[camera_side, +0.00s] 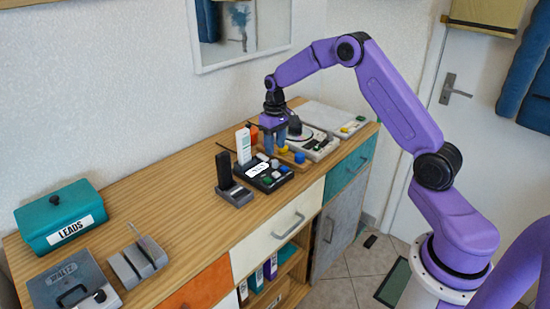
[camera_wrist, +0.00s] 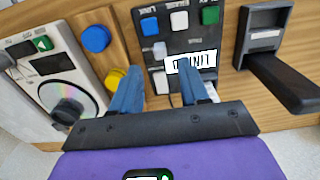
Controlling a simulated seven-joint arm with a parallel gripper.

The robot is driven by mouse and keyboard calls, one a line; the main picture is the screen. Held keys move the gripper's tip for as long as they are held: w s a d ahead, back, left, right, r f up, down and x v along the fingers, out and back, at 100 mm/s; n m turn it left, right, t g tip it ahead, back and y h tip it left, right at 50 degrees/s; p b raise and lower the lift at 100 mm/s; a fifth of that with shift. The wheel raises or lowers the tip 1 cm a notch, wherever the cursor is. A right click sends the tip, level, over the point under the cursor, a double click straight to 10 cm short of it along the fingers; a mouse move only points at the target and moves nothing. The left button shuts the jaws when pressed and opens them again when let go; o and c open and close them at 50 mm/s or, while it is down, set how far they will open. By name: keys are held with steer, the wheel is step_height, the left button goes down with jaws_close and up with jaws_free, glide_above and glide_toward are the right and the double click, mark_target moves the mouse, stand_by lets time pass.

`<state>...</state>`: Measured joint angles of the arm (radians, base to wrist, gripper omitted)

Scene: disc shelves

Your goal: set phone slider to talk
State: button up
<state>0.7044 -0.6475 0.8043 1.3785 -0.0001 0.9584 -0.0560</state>
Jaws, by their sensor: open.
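A black phone base (camera_side: 268,177) stands on the wooden sideboard, with coloured buttons and a white label. A white upright handset (camera_side: 243,146) stands at its back left. In the wrist view the base (camera_wrist: 172,35) shows blue, white and green buttons, a pale grey knob (camera_wrist: 160,48) and a lettered label (camera_wrist: 190,63). I cannot tell which part is the slider. My gripper (camera_side: 273,147) points down just behind the base. In the wrist view its two blue fingers (camera_wrist: 161,85) are apart, with a white piece partly showing between them. Contact cannot be told.
A black handset in a grey cradle (camera_side: 236,194) stands left of the base. A disc player (camera_side: 318,143) is to the right, with blue and yellow knobs (camera_wrist: 96,38) between in the wrist view. A teal LEADS box (camera_side: 60,215) is far left. Bare wood lies left of the cradle.

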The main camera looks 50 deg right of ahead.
mark_target(275, 161)
steer(key=shift+f, duration=2.7)
steer(key=shift+c, duration=0.3)
steer(key=shift+a, duration=0.1)
jaws_close()
